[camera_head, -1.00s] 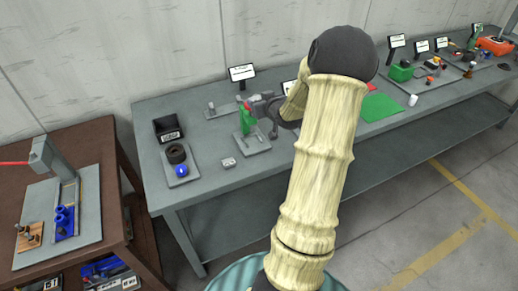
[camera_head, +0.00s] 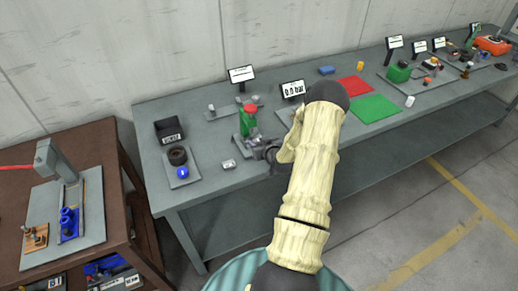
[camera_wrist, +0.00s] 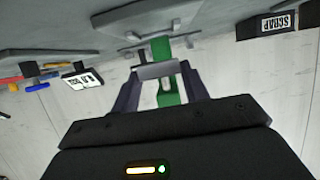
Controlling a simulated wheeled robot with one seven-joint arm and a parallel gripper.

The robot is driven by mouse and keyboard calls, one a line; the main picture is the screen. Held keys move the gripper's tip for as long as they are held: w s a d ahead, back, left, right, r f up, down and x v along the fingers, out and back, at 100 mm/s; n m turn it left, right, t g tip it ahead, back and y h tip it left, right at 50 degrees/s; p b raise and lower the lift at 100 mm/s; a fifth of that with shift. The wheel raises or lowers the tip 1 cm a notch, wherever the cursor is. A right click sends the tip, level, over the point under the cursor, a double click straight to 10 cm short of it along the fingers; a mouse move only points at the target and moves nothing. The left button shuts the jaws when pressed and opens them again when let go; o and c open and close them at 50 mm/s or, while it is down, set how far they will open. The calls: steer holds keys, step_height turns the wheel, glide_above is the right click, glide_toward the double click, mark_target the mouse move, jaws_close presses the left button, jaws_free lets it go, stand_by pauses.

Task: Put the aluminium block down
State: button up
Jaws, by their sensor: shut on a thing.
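My gripper (camera_wrist: 158,78) is shut on a light grey block, the aluminium block (camera_wrist: 158,70), which spans the two fingertips in the wrist view. In the head view my gripper (camera_head: 262,148) is low over the bench, just right of and in front of the green jack (camera_head: 247,124) with a red top. The held block cannot be made out in the head view. In the wrist view the green jack (camera_wrist: 163,48) shows beyond the block and between the fingers. I cannot tell whether the block touches anything beneath it.
The grey bench (camera_head: 212,190) carries a small pale labelled piece (camera_head: 229,164), a black scrap bin (camera_head: 168,131) and a plate with a black ring (camera_head: 177,155). A display (camera_head: 292,89) stands behind my arm. A red mat (camera_head: 355,87) and green mat (camera_head: 376,108) lie to the right.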

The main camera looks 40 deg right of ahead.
steer(key=shift+s+f, duration=0.1)
steer(key=shift+f, duration=0.35)
steer(key=shift+f+p, duration=0.5)
steer(key=shift+f, duration=1.35)
steer(key=shift+f, duration=0.2)
steer(key=o, duration=1.1)
steer(key=shift+r, duration=0.1)
steer(key=shift+r, duration=0.2)
